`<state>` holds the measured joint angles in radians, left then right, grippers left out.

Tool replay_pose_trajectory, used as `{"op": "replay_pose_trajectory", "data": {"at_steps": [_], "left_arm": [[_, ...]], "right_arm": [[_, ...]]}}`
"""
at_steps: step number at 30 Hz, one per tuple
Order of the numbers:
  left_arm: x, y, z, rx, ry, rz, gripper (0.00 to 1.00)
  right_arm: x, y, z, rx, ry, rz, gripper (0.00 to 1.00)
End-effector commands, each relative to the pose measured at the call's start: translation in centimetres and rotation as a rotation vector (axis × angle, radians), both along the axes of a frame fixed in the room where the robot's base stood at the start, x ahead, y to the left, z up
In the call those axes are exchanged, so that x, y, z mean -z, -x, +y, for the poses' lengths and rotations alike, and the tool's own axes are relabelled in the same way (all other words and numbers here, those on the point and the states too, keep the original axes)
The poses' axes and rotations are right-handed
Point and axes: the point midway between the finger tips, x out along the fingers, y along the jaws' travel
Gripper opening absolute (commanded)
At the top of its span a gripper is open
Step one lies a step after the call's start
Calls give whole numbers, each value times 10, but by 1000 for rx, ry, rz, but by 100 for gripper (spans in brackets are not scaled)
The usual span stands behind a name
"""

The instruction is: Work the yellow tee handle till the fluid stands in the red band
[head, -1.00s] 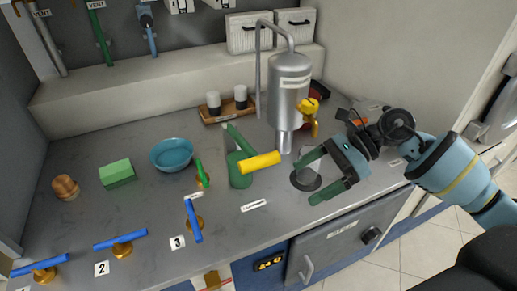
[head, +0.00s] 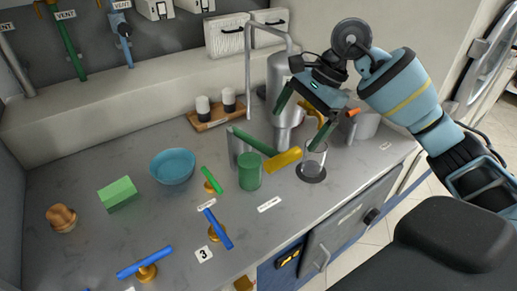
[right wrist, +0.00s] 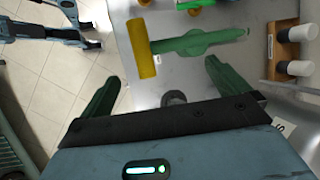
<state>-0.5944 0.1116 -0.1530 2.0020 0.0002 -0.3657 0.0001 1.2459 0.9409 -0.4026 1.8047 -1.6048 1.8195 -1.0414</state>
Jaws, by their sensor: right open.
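The yellow tee handle (head: 283,160) is a short bar on the end of a green lever (head: 254,142), above the worktop. It also shows in the right wrist view (right wrist: 142,48). A green cylinder (head: 249,173) stands beneath the lever. A clear glass (head: 315,160) stands on a dark round plate beside the handle; I cannot make out fluid or a red band. My right gripper (head: 297,128) is open and empty, above and behind the handle, not touching it. In the right wrist view, what looks like my left gripper (right wrist: 85,32) is at the upper left; its jaws are unclear.
A steel tank (head: 284,85) with a pipe stands behind the handle.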

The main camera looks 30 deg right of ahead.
Motion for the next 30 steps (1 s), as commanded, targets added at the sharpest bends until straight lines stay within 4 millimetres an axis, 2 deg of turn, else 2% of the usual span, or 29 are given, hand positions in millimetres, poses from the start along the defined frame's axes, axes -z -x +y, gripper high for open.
{"op": "replay_pose_trajectory", "data": {"at_steps": [10,14,24,30], "left_arm": [[1,5,-1,-1,2,9,0],[1,7,-2,-2,4,12,0],[-3,3,-2,-3,4,4,0],[-4,-1,-2,-3,4,-4,0]], "right_arm": [[-1,0,-1,-1,5,-1,100],[6,-1,3,-2,4,1,100],[49,-8,22,-2,2,0,100],[66,-11,29,-2,3,-1,100]]}}
